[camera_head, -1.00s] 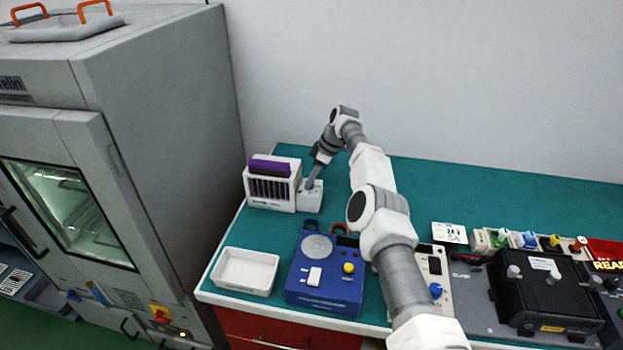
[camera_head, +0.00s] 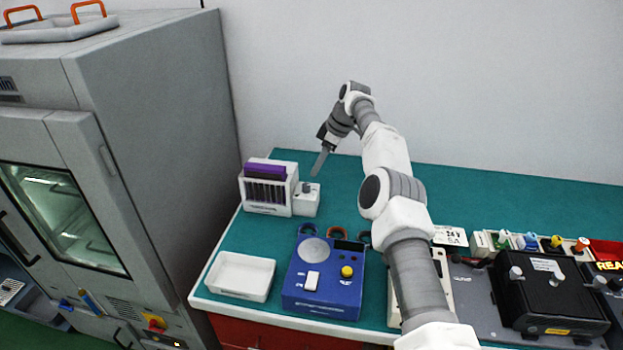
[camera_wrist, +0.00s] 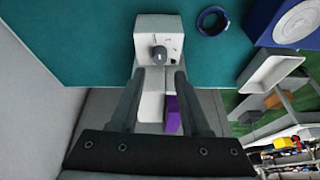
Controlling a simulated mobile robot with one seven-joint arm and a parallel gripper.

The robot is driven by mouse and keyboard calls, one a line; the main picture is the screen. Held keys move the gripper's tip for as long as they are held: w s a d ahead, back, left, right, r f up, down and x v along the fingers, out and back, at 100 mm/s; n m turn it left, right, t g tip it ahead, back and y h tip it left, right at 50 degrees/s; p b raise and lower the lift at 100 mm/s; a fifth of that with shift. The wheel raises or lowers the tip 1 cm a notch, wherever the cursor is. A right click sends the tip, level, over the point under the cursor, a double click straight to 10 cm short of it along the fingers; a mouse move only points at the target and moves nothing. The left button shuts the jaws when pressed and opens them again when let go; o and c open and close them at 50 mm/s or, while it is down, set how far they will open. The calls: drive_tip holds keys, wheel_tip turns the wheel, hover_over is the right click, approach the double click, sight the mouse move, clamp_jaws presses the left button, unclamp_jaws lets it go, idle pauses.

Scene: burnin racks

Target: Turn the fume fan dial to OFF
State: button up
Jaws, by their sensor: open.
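The fume fan dial is a small grey knob (camera_head: 306,187) on a white box (camera_head: 307,203) joined to the right side of the white fume unit (camera_head: 268,209). In the wrist view the knob (camera_wrist: 159,54) stands on the face of the white box (camera_wrist: 150,28), just beyond the fingertips. My gripper (camera_head: 319,163) is above the box in the head view, apart from the knob. In the wrist view my gripper (camera_wrist: 161,72) has its two fingers spread with nothing between them. The dial's markings are too small to read.
A purple item (camera_head: 265,171) sits on the fume unit. A white tray (camera_head: 241,276) and a blue device (camera_head: 322,278) with a yellow knob stand in front. A black box (camera_head: 553,292) is at the right. The green bench top behind my arm is clear.

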drive_tip(key=p+v, duration=0.4)
drive_tip(key=v, duration=0.5)
drive_tip(key=shift+r, duration=0.4)
drive_tip(key=m+t+h+b, duration=0.2)
drive_tip(key=m+h+b, duration=0.1)
drive_tip(key=m+b, duration=0.35)
hover_over(306, 185)
drive_tip(key=s, duration=0.4)
drive_tip(key=s+m+t+h+b, duration=0.2)
drive_tip(key=s+m+b, duration=0.1)
drive_tip(key=m, duration=0.4)
drive_tip(key=x, duration=1.7)
drive_tip(key=shift+s+a+f, duration=0.25)
drive_tip(key=shift+a+f, duration=0.05)
clamp_jaws()
